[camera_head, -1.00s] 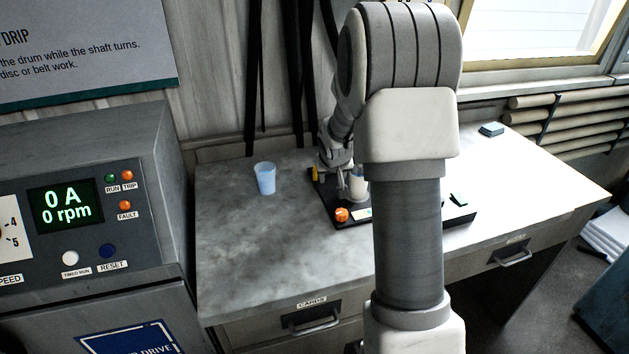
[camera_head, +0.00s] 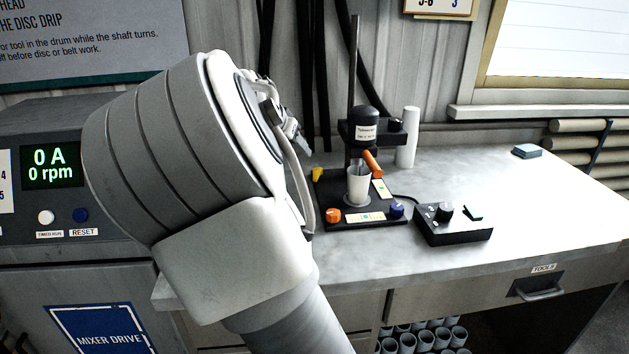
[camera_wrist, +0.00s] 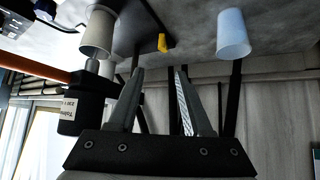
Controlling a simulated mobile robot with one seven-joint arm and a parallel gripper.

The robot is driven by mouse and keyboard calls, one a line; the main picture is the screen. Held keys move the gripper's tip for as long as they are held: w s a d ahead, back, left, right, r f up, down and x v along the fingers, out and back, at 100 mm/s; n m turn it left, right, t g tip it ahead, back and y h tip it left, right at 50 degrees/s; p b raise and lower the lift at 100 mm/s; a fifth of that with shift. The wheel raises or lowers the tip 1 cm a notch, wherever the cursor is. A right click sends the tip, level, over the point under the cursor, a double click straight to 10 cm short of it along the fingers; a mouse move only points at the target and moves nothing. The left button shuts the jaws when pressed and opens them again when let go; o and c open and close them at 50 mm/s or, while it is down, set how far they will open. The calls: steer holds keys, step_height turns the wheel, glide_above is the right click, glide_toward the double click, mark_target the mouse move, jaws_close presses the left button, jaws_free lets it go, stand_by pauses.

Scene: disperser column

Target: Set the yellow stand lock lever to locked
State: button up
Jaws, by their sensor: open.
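The yellow lock lever (camera_head: 317,173) sits at the back left corner of the dark stand base (camera_head: 378,223). In the wrist view, which is upside down, the yellow lever (camera_wrist: 162,43) shows beyond my gripper (camera_wrist: 160,72), roughly in line with the gap between its fingers. The fingers are apart, empty and not touching the lever. In the head view my arm hides most of the gripper. The stand has an upright post (camera_head: 354,80), a dark motor head (camera_head: 365,125) and an orange handle (camera_head: 372,163). I cannot tell the lever's setting.
A pale cup (camera_head: 357,188) stands on the base under the head. A blue cup (camera_wrist: 233,35) stands on the bench, apart from the lever. A black control box (camera_head: 452,226) is right of the stand, and a white cylinder (camera_head: 408,137) is behind. The bench's right side is mostly clear.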

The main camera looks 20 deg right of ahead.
mark_target(314, 169)
steer(key=b+x, duration=0.3)
steer(key=x, duration=1.4)
steer(key=shift+w+a, duration=0.1)
steer(key=shift+c, duration=0.2)
